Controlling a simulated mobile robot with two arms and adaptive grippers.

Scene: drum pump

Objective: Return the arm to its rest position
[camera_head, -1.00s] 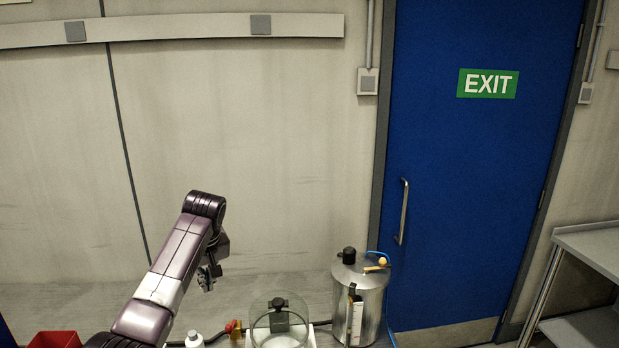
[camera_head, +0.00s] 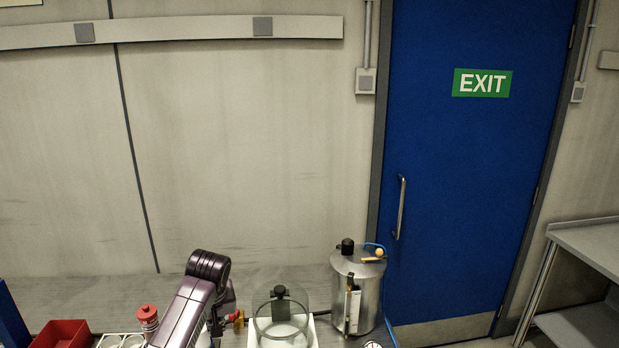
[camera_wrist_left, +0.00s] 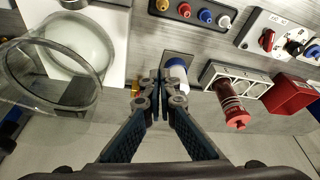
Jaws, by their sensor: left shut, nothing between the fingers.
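My left arm comes in at the lower left of the head view. Its gripper (camera_head: 217,326) hangs beside the glass vessel, partly hidden by the arm. In the left wrist view my left gripper (camera_wrist_left: 160,92) is shut and empty, its fingertips together. A white bottle with a blue cap (camera_wrist_left: 177,75) lies just beyond the fingertips in that view; I cannot tell whether they touch it. My right gripper is not in view.
A glass vessel (camera_head: 262,325) and a steel drum (camera_head: 368,295) stand right of the arm. A red-capped container (camera_head: 148,314) and a red bin (camera_head: 62,335) are to the left. A blue door (camera_head: 470,170) and a side table (camera_head: 590,240) are at the right.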

